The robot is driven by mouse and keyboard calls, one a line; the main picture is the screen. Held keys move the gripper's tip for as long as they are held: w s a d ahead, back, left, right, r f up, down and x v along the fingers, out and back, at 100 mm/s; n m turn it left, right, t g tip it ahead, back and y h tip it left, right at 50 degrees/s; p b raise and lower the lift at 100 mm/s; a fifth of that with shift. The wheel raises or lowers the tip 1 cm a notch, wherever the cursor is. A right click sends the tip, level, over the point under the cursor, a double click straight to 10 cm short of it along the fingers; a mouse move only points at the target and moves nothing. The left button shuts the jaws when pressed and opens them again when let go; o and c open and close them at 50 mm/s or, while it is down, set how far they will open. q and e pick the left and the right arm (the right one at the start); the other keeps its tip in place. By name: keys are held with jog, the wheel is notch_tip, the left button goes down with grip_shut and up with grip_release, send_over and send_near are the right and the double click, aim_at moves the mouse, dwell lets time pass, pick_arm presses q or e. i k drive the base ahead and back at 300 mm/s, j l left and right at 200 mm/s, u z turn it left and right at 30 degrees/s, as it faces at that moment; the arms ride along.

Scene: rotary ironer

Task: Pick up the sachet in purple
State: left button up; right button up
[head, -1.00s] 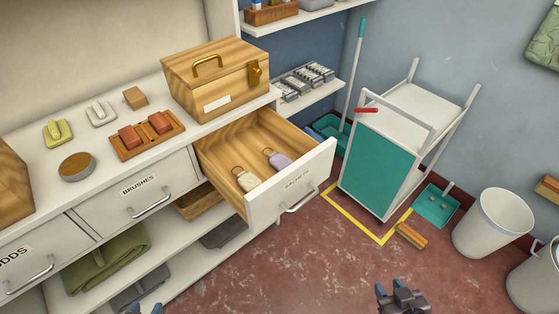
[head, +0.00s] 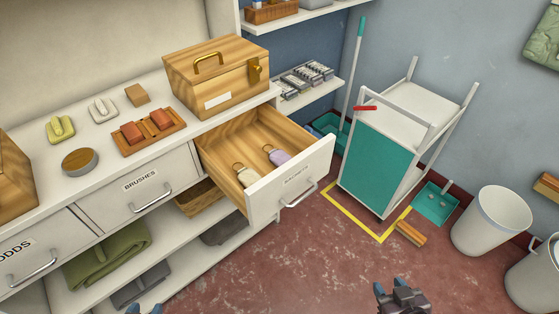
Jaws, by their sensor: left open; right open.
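The purple sachet (head: 278,157) lies in the open drawer (head: 290,187) labelled SACHETS, toward its right side. A cream sachet (head: 246,176) lies beside it to the left, apart from it. My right gripper (head: 400,290) is open and empty at the bottom edge, over the floor, well in front of the drawer. My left gripper (head: 146,309) barely shows at the bottom edge; only its fingertips are in view, apart from each other, with nothing seen between them.
A wooden box (head: 217,75) with a brass latch stands on the counter above the drawer. A white and teal cart (head: 377,160) stands right of the drawer.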

aim_at(278, 158)
jog(key=k, duration=0.75)
jog(key=k+u, duration=0.25)
jog(key=u, duration=0.15)
jog(key=k+j+u, duration=0.1)
jog(key=u, duration=0.25)
jog(key=k+u, duration=0.1)
jog(key=u, duration=1.3)
jog(key=l+u, duration=0.1)
jog(key=l, duration=0.3)
jog(key=k+l+u, duration=0.1)
jog(key=l, duration=0.3)
jog(key=k+l, duration=0.1)
jog(key=l, duration=0.4)
jog(key=k+l, duration=0.15)
jog(key=l, duration=0.3)
jog(key=k+l, duration=0.1)
jog(key=l, duration=0.4)
jog(key=k+l, duration=0.1)
jog(key=l, duration=0.35)
jog(key=k+l, duration=0.15)
jog(key=l, duration=0.35)
jog(key=k+l, duration=0.1)
jog(key=l, duration=0.35)
jog(key=k+l, duration=0.15)
jog(key=l, duration=0.35)
